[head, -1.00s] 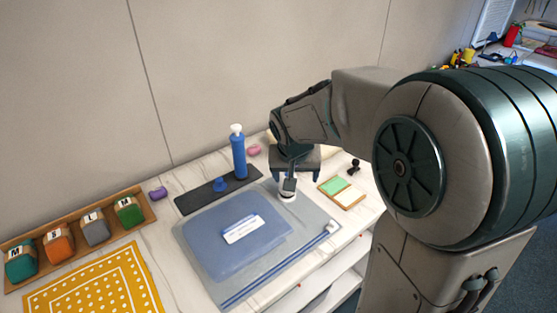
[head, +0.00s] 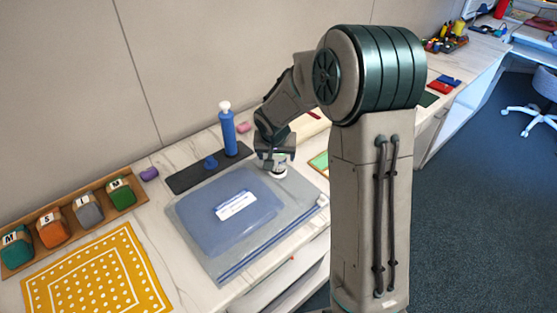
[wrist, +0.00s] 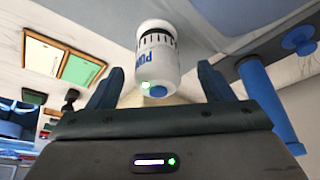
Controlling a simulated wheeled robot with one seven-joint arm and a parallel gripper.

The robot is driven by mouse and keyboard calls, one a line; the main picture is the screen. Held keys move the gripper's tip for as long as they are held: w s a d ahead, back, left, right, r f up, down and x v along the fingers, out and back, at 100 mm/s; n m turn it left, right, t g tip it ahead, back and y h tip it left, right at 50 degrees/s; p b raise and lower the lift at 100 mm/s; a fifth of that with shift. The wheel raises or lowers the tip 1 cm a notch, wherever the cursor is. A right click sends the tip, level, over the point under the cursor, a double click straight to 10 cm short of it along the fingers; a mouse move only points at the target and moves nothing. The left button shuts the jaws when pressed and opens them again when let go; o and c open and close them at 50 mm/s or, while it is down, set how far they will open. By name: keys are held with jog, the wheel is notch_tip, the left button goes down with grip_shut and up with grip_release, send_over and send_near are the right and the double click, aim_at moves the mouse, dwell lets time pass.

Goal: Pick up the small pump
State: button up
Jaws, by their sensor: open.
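The small pump is a short white cylinder with a dark ribbed band and blue "PUMP" lettering (wrist: 158,55), seen in the wrist view. In the head view its white base (head: 280,173) shows just below my gripper, at the back right corner of the clear zip bag (head: 222,265). My gripper (wrist: 162,86) is open; its two blue fingers stand apart, one to each side of the pump's near end in the picture. I cannot tell whether either finger touches it. In the head view my gripper (head: 276,163) hides most of the pump.
A tall blue bottle with a white top (head: 228,133) and a blue knob (head: 211,162) stand on a dark strip (head: 184,181), left of my gripper. A folded blue item (head: 205,225) lies in the zip bag. A green-and-tan pad (head: 320,162) lies close on the right.

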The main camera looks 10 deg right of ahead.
aim_at(278, 160)
jog(key=shift+p+x, duration=0.45)
jog(key=shift+x, duration=2.15)
jog(key=shift+w+d, duration=0.1)
jog(key=shift+d, duration=0.1)
jog(key=c, duration=1.2)
jog(key=shift+r, duration=0.1)
jog(key=shift+c, duration=0.6)
jog(key=shift+r, duration=0.15)
